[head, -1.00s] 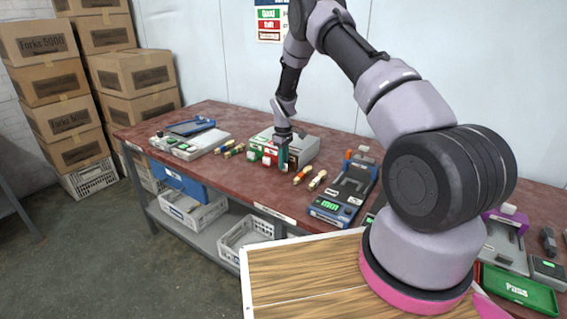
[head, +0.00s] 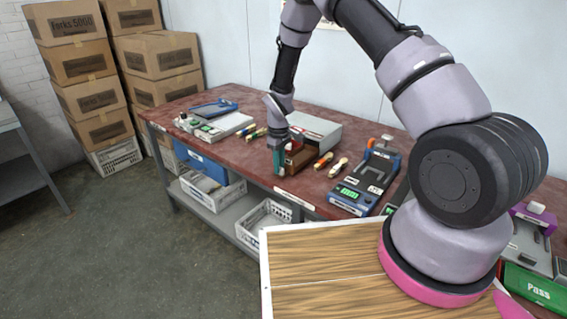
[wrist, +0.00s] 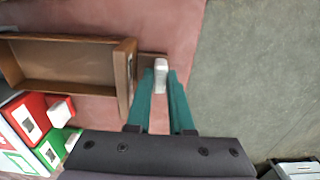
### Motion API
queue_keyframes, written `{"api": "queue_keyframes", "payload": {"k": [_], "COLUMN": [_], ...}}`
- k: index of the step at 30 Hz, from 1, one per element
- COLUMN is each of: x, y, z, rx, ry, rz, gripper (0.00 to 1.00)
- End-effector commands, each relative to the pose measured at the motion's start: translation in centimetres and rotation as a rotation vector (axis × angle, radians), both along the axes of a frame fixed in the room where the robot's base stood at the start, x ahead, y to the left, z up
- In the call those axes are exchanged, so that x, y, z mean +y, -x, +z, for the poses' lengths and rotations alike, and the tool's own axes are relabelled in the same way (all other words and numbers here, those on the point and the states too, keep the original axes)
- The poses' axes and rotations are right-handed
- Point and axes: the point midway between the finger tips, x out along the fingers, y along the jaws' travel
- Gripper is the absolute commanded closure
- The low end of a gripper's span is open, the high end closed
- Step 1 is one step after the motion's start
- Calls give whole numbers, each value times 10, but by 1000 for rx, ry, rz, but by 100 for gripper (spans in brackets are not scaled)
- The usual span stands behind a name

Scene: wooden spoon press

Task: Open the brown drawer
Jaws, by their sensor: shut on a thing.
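The brown drawer (wrist: 66,68) is pulled well out of the grey drawer cabinet (head: 315,127), and its empty inside shows in the wrist view. In the head view the brown drawer (head: 300,158) extends toward the table's front edge. Its pale handle (wrist: 161,66) is between the two teal fingers of my gripper (wrist: 162,82). My gripper (head: 279,163) is shut on this handle. In the wrist view the red drawer (wrist: 33,115) and the green drawer (wrist: 52,148) sit beside it with pale handles, apparently shut.
The red table (head: 175,122) has its front edge just beyond my gripper. Coloured wooden pieces (head: 338,167) lie right of the drawer. A blue device (head: 362,182) stands further right, and a grey device (head: 222,126) stands left. Open floor (head: 130,230) lies in front.

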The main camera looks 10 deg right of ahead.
Motion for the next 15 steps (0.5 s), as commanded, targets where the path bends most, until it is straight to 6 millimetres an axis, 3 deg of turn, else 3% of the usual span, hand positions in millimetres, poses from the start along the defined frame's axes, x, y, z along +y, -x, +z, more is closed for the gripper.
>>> {"api": "queue_keyframes", "payload": {"k": [8, 9, 15], "x": [0, 0, 0], "y": [0, 0, 0], "z": [0, 0, 0], "rx": [-1, -1, -1], "ry": [1, 0, 1], "rz": [-1, -1, -1], "gripper": [100, 68, 68]}}
